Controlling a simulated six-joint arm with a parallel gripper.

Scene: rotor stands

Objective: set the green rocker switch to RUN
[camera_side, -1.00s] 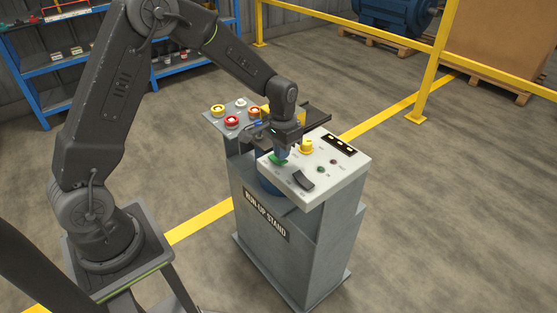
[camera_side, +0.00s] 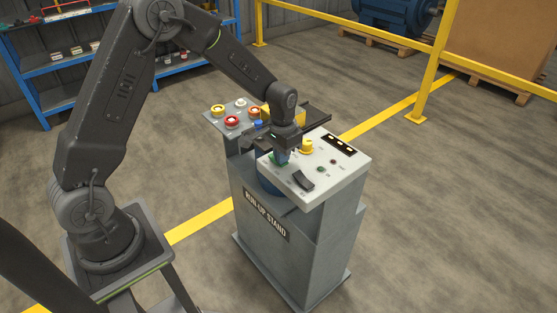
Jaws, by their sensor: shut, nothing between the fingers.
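The green rocker switch (camera_side: 274,160) is on the near left part of the light panel (camera_side: 340,172) on top of the run-up stand (camera_side: 268,217). Only part of its green shows, because my gripper covers the rest. My gripper (camera_side: 281,158) is shut and points down right at the switch. It looks close to or touching it, but I cannot tell which. Nothing shows between its fingers. The switch's position and the RUN mark are too small to read.
A black rocker switch (camera_side: 303,180), a yellow knob (camera_side: 307,146) and small buttons share the panel. Behind stands another grey panel with red (camera_side: 232,122) and yellow (camera_side: 218,110) buttons. Yellow railings (camera_side: 437,60) and a blue shelf (camera_side: 75,65) are farther back.

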